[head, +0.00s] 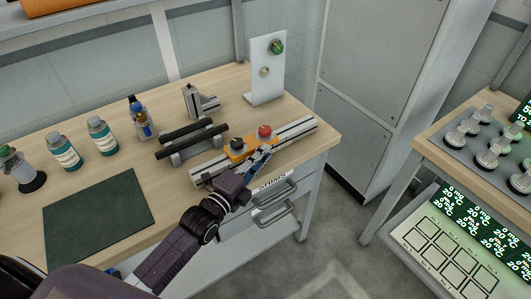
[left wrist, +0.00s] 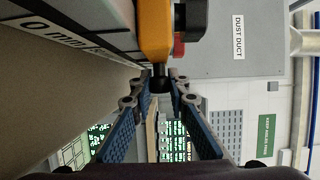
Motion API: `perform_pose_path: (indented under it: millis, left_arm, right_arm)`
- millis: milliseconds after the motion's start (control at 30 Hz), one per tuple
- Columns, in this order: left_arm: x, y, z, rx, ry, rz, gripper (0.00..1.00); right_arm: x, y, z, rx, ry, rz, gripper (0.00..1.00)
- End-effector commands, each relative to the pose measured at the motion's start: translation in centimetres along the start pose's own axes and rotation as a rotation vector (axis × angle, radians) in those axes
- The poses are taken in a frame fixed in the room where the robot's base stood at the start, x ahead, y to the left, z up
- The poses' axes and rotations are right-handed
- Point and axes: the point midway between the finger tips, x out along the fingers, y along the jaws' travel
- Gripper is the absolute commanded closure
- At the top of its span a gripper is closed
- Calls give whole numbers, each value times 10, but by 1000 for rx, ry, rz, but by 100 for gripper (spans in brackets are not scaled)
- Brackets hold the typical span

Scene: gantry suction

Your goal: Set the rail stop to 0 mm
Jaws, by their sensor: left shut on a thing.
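The rail (head: 296,129) is a silver profile along the front right of the wooden bench. The rail stop is an orange block (head: 237,149) on it, with a black knob and a red knob (head: 265,131) on top. My left gripper (head: 265,152) is at the front side of the stop. In the left wrist view the fingertips (left wrist: 158,82) close on a small black knob (left wrist: 159,70) under the orange stop (left wrist: 155,35). A "0 mm" label (left wrist: 58,35) shows on the rail face there. The gripper hides part of the rail in the head view. My right gripper is not in view.
Behind the rail lie dark bars on a grey stand (head: 190,140) and a white upright panel (head: 266,75) with a green button. Bottles (head: 103,136) and a dark mat (head: 97,218) are to the left. Drawers (head: 275,200) with handles are below the rail.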

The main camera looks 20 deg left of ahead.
Motion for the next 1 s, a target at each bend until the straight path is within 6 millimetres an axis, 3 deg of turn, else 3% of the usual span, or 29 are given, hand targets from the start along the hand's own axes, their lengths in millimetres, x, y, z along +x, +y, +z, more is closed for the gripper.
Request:
perform_pose_path:
  millis: [200, 400, 800, 833, 1000]
  left_arm:
    - [-50, 1, 20, 2, -1, 13, 100]
    - [-81, 1, 33, 0, -1, 9, 100]
    - [-87, 2, 36, 0, 0, 8, 100]
    - [-87, 3, 36, 0, 0, 8, 81]
    - [-86, 2, 36, 0, 1, 6, 66]
  right_arm:
    - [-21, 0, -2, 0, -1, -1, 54]
    - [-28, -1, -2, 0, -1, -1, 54]
    - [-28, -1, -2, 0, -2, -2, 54]
    - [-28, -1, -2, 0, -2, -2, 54]
    - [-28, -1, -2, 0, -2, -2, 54]
